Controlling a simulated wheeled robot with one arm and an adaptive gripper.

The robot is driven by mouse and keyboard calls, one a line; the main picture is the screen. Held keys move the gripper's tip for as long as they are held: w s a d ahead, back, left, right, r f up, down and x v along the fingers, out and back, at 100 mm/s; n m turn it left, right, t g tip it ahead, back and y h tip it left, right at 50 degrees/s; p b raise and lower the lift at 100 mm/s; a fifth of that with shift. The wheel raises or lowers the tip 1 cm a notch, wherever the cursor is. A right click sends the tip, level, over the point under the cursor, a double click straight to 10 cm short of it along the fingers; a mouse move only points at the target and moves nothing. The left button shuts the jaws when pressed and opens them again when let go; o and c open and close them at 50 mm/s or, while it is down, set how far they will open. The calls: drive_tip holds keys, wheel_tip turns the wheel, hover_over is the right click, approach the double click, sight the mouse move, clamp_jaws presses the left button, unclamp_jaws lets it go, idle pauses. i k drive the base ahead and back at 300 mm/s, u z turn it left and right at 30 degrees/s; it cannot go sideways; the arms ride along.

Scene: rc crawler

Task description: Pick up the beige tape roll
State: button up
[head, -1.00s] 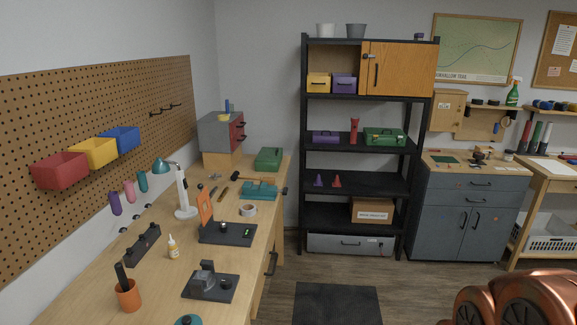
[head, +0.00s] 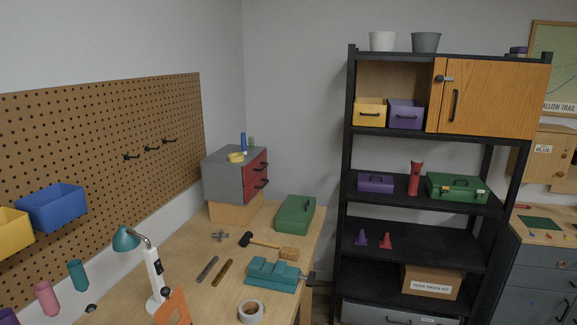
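A beige tape roll (head: 250,311) lies flat on the wooden workbench (head: 205,301), near the bottom edge of the head view. Its hole faces up, and it sits just in front of a teal vise-like block (head: 272,275). My gripper is not in view.
An orange upright piece (head: 173,308) and a teal-headed lamp (head: 126,239) stand left of the roll. A mallet (head: 270,245), two slim tools and a green case (head: 296,214) lie farther back. A black shelf unit (head: 430,258) stands to the right.

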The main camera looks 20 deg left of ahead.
sight(236, 157)
drive_tip(key=i, duration=3.25)
drive_tip(key=u, duration=4)
drive_tip(key=i, duration=0.5)
drive_tip(key=u, duration=0.1)
